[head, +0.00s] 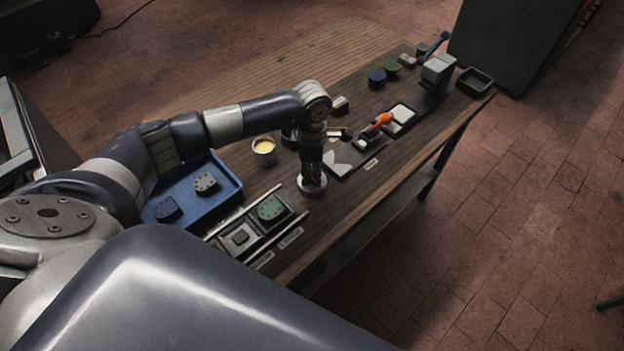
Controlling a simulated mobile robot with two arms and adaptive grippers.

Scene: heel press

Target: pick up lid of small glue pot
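A small open glue pot (264,151) with pale yellow glue stands on the wooden bench, just left of my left gripper. My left gripper (312,184) points straight down over the bench, between the pot and a dark mat. A small greyish round shape shows at its fingertips, low over the bench top. I cannot tell whether this is a lid or part of the gripper, nor whether the fingers are open or shut. No lid can be made out clearly elsewhere. My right gripper is not in view.
A grey fixture (248,218) with a green piece (271,208) is in front. An orange-handled tool (380,121), a grey press (437,72) and a black bin (475,82) stand toward the far right.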

